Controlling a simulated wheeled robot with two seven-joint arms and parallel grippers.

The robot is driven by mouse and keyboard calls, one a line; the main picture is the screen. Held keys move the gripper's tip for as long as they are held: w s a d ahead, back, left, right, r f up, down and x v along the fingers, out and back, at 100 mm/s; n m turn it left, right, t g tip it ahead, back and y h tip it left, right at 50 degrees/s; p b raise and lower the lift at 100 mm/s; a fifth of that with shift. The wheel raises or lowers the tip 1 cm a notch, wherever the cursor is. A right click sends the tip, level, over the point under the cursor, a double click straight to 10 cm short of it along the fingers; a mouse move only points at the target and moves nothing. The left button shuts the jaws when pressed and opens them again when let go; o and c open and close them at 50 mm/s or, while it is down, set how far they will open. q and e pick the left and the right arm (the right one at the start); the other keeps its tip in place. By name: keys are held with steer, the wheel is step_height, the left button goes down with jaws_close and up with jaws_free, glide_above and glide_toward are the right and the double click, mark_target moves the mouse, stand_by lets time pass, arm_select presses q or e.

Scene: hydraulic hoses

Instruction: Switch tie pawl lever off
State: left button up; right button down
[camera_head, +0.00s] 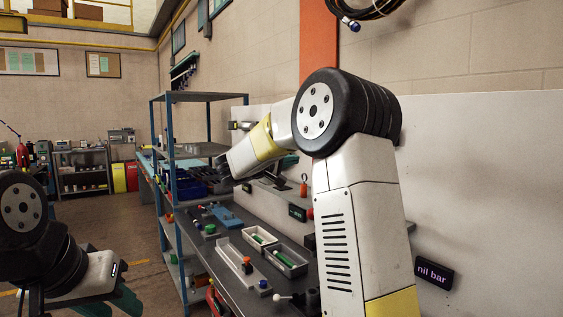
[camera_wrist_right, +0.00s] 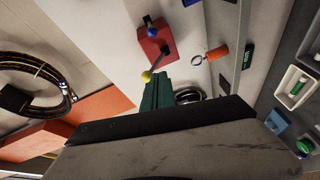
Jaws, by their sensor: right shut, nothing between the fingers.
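In the right wrist view, a red block (camera_wrist_right: 153,44) is mounted on the pale panel. A thin dark lever (camera_wrist_right: 156,66) with a yellow knob (camera_wrist_right: 147,76) sticks out of it, and a blue knob (camera_wrist_right: 153,33) sits on its other side. My right gripper (camera_wrist_right: 157,90) has its green fingers shut and empty, with the tips close beside the yellow knob. I cannot tell whether they touch. In the head view my right arm hides the red block and most of this gripper. My left gripper (camera_head: 112,302) is low at the left, its green fingers apart and cut by the frame edge.
A workbench holds white trays (camera_head: 264,238), a blue item (camera_head: 228,217) and small parts. An orange tag with a ring (camera_wrist_right: 217,52) hangs near a dark label (camera_wrist_right: 248,55). A coiled hose (camera_head: 365,10) hangs on the wall. Blue-framed shelving (camera_head: 200,97) stands behind; open floor lies left.

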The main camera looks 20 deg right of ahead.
steer(key=w+d+f, duration=0.1)
steer(key=w+d, duration=0.1)
steer(key=d, duration=0.7)
steer(key=shift+w, duration=0.15)
